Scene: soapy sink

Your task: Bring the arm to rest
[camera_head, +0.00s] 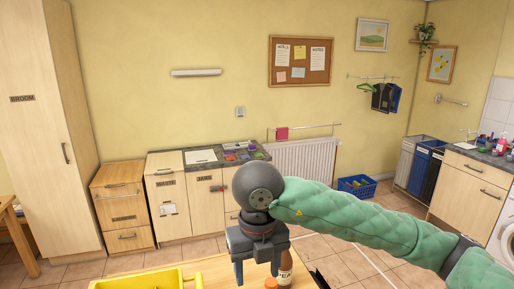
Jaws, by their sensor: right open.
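My right arm, in a green quilted sleeve, comes in from the right of the head view. Its right gripper (257,272) points down above the near table, with its two dark fingers apart. No object shows between the fingers. A brown bottle (286,268) with a pale label stands just right of the gripper, partly hidden by it. My left gripper is not in the picture.
A yellow tub (140,282) sits on the near wooden table (213,270), left of the gripper. Low cabinets (172,207) and a radiator (305,163) line the far wall. A blue crate (357,187) is on the tiled floor. Open floor lies between.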

